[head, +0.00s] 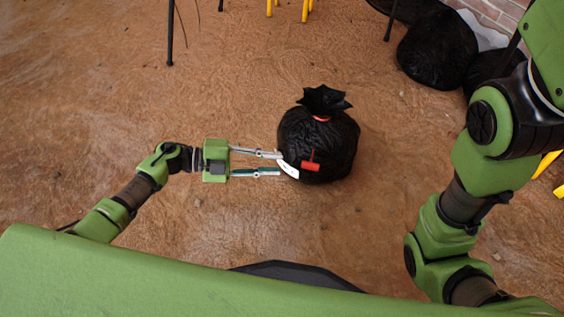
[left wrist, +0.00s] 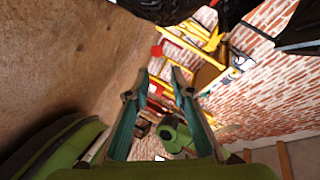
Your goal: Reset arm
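My left gripper (head: 282,163) reaches in from the left in the head view, its two slim fingers apart. The tips overlap the left edge of a black tied bag (head: 325,140); I cannot tell whether they touch it. In the left wrist view the left gripper (left wrist: 158,80) also shows its fingers apart, with no bag between them. A small white curved piece (head: 289,170) and a red piece (head: 310,162) show by the tips against the bag; what they belong to is unclear. My right arm stands folded at the right of the head view; its gripper is out of view.
More black bags (head: 437,50) lie at the back right near a brick wall (head: 495,12). Thin dark and yellow legs (head: 305,10) stand at the top. Yellow frames (left wrist: 190,45) show in the left wrist view. The brown floor (head: 90,80) is clear at left.

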